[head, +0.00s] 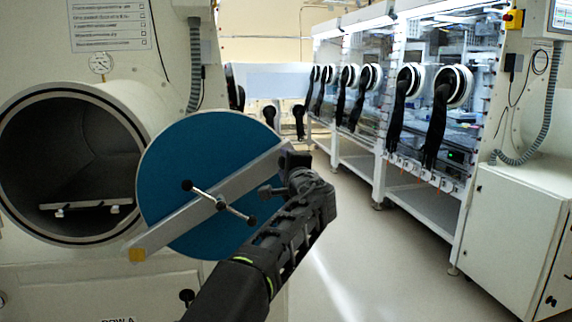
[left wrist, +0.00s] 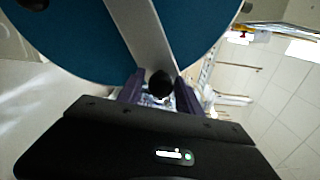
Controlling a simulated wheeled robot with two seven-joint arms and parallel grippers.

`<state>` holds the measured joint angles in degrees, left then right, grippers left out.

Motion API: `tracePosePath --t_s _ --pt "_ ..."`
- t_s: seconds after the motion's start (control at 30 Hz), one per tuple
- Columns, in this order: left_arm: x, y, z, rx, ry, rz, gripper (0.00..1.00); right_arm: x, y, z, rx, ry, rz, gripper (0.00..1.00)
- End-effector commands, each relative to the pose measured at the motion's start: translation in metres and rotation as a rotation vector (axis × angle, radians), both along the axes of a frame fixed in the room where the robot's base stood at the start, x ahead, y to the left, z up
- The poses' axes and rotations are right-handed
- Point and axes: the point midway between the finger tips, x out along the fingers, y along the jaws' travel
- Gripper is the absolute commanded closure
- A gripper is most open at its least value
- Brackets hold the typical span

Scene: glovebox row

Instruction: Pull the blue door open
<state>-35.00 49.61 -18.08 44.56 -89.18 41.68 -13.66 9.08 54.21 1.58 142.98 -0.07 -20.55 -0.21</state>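The round blue door (head: 205,150) stands swung away from the dark port opening (head: 75,150), to the right of it. A grey bar (head: 165,225) crosses its face, with a black-knobbed handle (head: 220,202) at the centre. My left gripper (head: 288,170) is at the bar's right end, by the door's rim. In the left wrist view, the blue door (left wrist: 80,35) and bar fill the top. The fingers of my left gripper (left wrist: 159,95) are apart, with a round black knob (left wrist: 159,84) between or just beyond them; contact is unclear. My right gripper is not in view.
A row of gloveboxes (head: 400,90) with black gloves runs along the right. A white cabinet (head: 510,235) stands at the near right. A gauge (head: 100,63) and a grey hose (head: 195,65) are above the port. The floor (head: 370,260) between is clear.

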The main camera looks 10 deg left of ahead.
Motion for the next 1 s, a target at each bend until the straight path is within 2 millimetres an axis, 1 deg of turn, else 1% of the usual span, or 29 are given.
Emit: tracePosePath --t_s 0.03,0.1,0.33,0.47,0.57,0.8,0.9,1.0 --pt "0.000 0.000 0.000 -0.001 0.000 -0.001 0.53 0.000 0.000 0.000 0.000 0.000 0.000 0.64" --pt "0.000 -0.001 0.001 -0.001 -0.001 -0.001 0.49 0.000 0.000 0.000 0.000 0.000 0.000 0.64" --pt "-0.001 -0.001 0.001 -0.002 -0.001 -0.002 0.49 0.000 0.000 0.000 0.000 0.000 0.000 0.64" --pt "-0.006 -0.004 0.000 0.000 -0.002 -0.003 0.49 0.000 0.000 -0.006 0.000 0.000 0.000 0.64" --pt "-0.017 -0.007 -0.002 0.000 -0.003 -0.004 0.49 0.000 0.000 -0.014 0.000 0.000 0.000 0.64" --pt "-0.055 -0.020 -0.002 -0.001 -0.002 -0.004 0.49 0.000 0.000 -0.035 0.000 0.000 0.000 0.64" --pt "-0.066 -0.024 -0.001 -0.001 -0.002 -0.003 0.49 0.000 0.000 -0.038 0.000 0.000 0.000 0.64" --pt "-0.073 -0.026 -0.001 -0.001 0.000 -0.001 0.49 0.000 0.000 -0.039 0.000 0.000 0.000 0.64"
